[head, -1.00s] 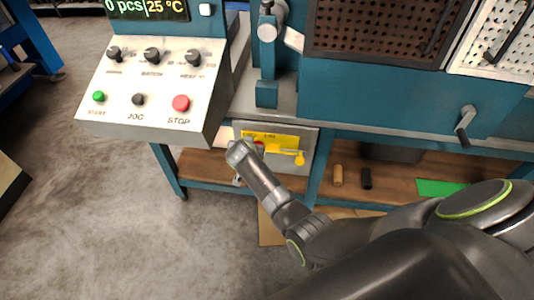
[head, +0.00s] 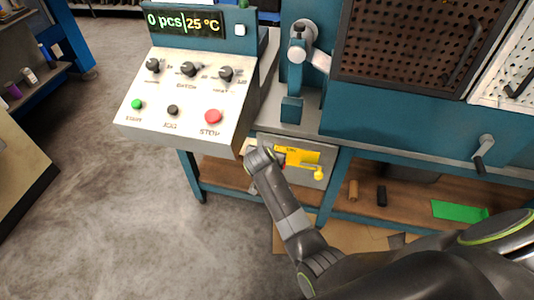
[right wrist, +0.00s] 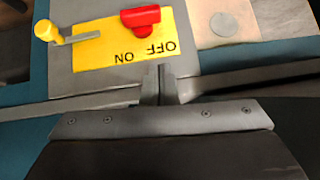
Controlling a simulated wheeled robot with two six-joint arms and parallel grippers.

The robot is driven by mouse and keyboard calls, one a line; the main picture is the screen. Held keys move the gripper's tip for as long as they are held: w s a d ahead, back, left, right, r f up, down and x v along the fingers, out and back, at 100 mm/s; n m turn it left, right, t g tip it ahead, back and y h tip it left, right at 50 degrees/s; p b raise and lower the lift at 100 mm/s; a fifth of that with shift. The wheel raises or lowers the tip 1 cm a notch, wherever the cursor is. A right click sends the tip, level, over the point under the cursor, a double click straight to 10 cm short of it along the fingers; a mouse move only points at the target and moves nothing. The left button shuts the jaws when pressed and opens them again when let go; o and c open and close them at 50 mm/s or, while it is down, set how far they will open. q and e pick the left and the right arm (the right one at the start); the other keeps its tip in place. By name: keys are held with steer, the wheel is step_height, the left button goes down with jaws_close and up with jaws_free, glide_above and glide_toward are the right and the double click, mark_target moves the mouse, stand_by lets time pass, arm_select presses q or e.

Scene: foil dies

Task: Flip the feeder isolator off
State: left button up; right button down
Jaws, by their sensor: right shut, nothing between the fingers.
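The isolator is a grey box (head: 327,150) with a yellow plate (head: 300,155) under the bench. In the right wrist view the plate (right wrist: 95,62) has upside-down OFF and ON lettering, with OFF on the right. A red handle (right wrist: 140,17) sits at the plate's upper edge. A grey lever with a yellow knob (right wrist: 46,30) lies at the left; the knob also shows in the head view (head: 318,173). My right gripper (right wrist: 165,72) is shut and empty, in front of the plate's lower right. My right wrist hides part of the box in the head view. My left gripper is out of view.
A control panel (head: 190,105) with knobs and a red STOP button (head: 213,117) juts out above and left of my wrist. The floor at left is clear.

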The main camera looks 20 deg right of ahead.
steer(key=shift+v, duration=1.45)
